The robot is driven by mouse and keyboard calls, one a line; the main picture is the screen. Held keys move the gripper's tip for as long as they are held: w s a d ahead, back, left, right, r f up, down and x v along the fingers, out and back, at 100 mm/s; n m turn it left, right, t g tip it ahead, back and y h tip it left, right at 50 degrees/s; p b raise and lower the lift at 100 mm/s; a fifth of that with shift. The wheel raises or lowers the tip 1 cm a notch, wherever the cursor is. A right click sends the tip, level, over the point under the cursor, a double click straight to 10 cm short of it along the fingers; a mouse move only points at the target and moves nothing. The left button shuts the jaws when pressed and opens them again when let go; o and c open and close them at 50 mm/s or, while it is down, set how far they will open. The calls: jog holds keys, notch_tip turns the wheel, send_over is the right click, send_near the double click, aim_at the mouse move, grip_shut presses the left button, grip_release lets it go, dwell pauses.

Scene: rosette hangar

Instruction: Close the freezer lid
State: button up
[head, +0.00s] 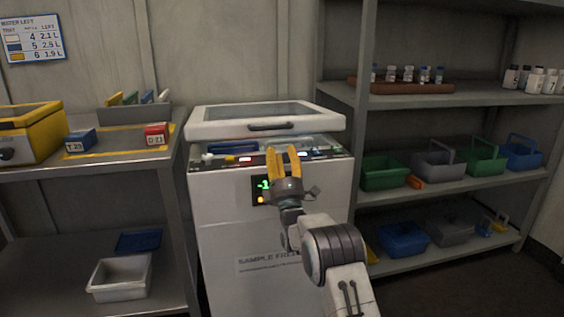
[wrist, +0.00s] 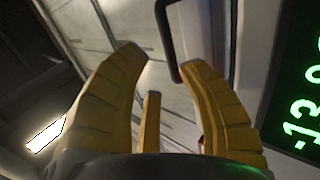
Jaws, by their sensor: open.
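The white freezer (head: 222,225) stands in the middle of the head view, with a lit green display on its front. Its lid (head: 212,128) has a glass pane and is raised a little, with a gap at the front where blue contents show. The dark lid handle (head: 274,126) is on the lid's front edge. My gripper (head: 284,153) is open and empty, its yellow fingers pointing up in front of the freezer, just below the handle in the picture. In the wrist view, the handle (wrist: 165,40) shows beyond the open fingers (wrist: 165,60), apparently not between them.
A metal bench (head: 110,160) with a yellow box (head: 28,135) and small red and blue boxes stands left. A shelf rack (head: 455,108) with vials, bottles and coloured baskets stands close at the right. A white bin (head: 120,278) is on the bench's lower shelf.

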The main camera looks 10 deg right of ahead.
jog(key=shift+v, duration=1.1)
jog(key=shift+o, duration=0.3)
